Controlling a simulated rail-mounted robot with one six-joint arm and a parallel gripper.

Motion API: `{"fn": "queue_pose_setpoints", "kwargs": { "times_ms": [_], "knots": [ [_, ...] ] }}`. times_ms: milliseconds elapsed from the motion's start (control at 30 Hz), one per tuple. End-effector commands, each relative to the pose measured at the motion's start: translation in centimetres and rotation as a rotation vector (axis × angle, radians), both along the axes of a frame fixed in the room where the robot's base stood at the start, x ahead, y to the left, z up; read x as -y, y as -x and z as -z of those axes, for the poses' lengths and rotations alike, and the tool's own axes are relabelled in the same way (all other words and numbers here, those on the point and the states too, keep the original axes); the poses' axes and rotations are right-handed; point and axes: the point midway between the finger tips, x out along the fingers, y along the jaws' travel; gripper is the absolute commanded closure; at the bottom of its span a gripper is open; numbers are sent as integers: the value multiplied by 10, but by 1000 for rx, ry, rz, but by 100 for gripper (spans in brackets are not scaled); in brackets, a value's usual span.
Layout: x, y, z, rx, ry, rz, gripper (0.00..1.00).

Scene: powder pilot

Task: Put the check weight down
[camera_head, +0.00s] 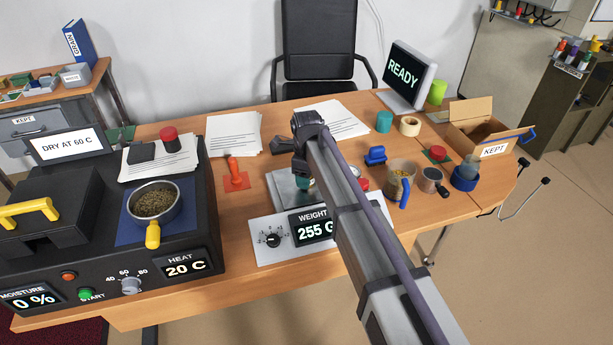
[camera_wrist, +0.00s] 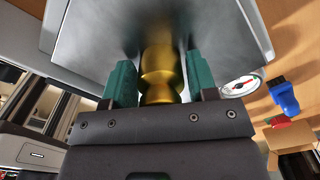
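The brass check weight (camera_wrist: 162,78) stands between the two teal fingers of my gripper (camera_wrist: 162,85) in the wrist view. The fingers are close on both sides of it, and my gripper appears shut on it. The metal pan (camera_wrist: 95,35) of the scale lies beyond the weight; I cannot tell if they touch. In the head view, my gripper (camera_head: 305,183) is low over the pan (camera_head: 282,190), and my arm hides the weight. The scale's display (camera_head: 314,227) reads 255 G, partly covered by my arm.
An open KEPT box (camera_head: 480,128) is farther right.

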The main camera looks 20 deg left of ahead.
Motion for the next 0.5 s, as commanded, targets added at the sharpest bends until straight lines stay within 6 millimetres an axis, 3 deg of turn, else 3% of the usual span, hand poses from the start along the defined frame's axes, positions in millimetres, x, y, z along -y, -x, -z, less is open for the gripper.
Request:
{"fn": "queue_pose_setpoints", "kwargs": {
  "times_ms": [167, 500],
  "knots": [
    [0, 0, 0, 0, 0, 0, 31],
    [0, 0, -10, 0, 0, 0, 31]
  ]
}}
